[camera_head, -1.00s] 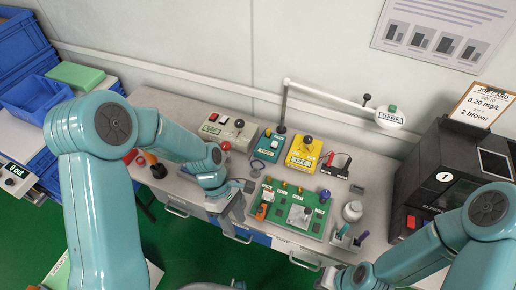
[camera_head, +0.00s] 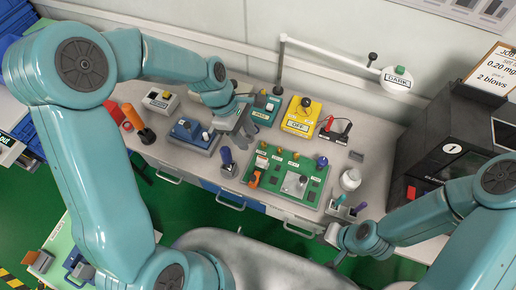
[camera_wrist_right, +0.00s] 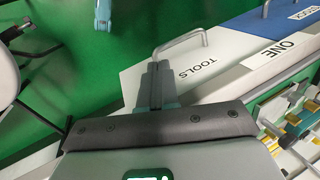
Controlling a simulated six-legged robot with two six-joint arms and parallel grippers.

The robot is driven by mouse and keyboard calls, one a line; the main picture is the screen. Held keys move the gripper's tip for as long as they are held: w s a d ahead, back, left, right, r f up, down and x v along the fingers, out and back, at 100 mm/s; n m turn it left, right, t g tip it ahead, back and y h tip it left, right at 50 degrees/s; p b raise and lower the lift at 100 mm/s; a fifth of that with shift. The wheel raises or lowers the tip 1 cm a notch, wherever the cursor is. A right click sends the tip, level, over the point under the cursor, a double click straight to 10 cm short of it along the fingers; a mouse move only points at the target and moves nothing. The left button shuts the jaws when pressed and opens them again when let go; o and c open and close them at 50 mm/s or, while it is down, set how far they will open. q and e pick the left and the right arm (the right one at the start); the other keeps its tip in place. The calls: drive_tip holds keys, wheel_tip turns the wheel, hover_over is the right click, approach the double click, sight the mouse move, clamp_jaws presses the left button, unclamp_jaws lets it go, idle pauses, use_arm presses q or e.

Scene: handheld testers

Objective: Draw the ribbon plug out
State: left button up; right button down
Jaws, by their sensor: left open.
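A green board (camera_head: 312,170) lies on the bench, right of centre in the head view. It carries an orange part (camera_head: 254,180), a silver-grey block (camera_head: 294,184) and several small yellow and dark parts. I cannot tell which of these is the ribbon plug. My left gripper (camera_head: 243,138) is open and empty above the bench, behind and left of the board. It is apart from the board. My right gripper (camera_head: 336,236) is low at the bench's front edge, right of the board. In the right wrist view its fingers (camera_wrist_right: 155,85) look closed together, with nothing seen between them.
A blue box (camera_head: 190,138), a teal box (camera_head: 266,108) and a yellow box (camera_head: 301,116) stand near the left gripper. A white lamp arm (camera_head: 335,52) spans the back. A white bottle (camera_head: 350,180) stands right of the board; a black machine (camera_head: 446,140) is farther right.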

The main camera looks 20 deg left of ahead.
sight(261, 157)
use_arm(q)
drive_tip(key=x, duration=1.1)
drive_tip(key=shift+w, duration=0.15)
drive_tip(key=shift+s+d+f, duration=0.1)
drive_tip(key=shift+s+f, duration=0.05)
drive_tip(key=shift+s, duration=0.05)
drive_tip(key=shift+w, duration=0.1)
drive_tip(key=c, duration=0.3)
clamp_jaws()
drive_tip(key=shift+c, duration=1.7)
unclamp_jaws()
drive_tip(key=shift+w, duration=0.1)
clamp_jaws()
drive_tip(key=shift+p, duration=0.3)
